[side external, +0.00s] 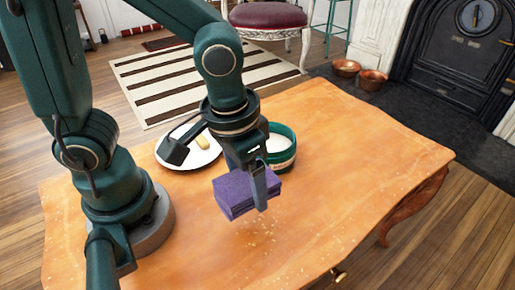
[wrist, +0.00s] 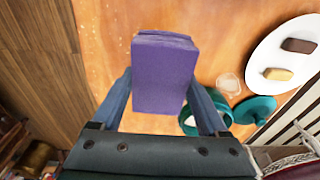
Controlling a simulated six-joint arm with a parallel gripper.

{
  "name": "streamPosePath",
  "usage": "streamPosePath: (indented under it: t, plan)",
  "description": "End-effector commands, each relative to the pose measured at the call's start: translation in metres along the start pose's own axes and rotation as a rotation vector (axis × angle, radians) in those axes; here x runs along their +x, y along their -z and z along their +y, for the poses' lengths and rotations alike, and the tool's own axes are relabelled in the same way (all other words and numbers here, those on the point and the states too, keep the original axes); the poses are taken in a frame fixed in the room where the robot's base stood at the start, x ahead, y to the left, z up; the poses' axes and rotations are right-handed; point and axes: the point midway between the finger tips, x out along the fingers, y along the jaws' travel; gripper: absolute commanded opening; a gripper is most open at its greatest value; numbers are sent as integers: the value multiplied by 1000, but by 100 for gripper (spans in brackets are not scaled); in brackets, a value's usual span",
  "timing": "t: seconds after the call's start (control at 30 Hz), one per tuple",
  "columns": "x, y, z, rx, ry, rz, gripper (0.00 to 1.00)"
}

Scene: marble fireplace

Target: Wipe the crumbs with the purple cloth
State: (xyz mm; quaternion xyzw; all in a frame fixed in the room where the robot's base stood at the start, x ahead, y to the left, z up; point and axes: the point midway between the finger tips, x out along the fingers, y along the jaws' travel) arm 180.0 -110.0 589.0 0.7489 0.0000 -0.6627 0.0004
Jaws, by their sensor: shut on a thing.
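The purple cloth (side external: 240,193) is a thick folded block. My gripper (side external: 258,182) is shut on it, and it appears held a little above the table. In the wrist view the cloth (wrist: 165,75) sits between the two fingers of my gripper (wrist: 163,102). Pale crumbs (side external: 258,240) lie scattered on the orange wooden table (side external: 350,150), in front of and below the cloth in the side view. In the wrist view the cloth hides part of the table, and only faint specks show around it.
A green container (side external: 283,160) with white inside stands just behind my gripper. A white plate (side external: 175,150) with a yellowish piece is behind left; the wrist view shows a brown piece (wrist: 299,45) on it too. A teal lid (wrist: 254,108) lies near the plate. The table's right side is clear.

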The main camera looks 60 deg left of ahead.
Motion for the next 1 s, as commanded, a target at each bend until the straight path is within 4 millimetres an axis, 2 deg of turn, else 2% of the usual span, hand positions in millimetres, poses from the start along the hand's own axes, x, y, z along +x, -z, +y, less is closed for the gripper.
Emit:
streamPosePath:
  t: [0.67, 0.77, 0.8, 0.87, 1.0]
  plan:
    - [61, -8, -1, 0, 3, -6, 32]
    - [78, -10, -1, 2, 9, -8, 32]
    - [72, -8, 5, 4, 1, 2, 24]
    - [67, -8, 11, 6, -2, 2, 24]
    - [74, -9, 24, 7, 3, -2, 25]
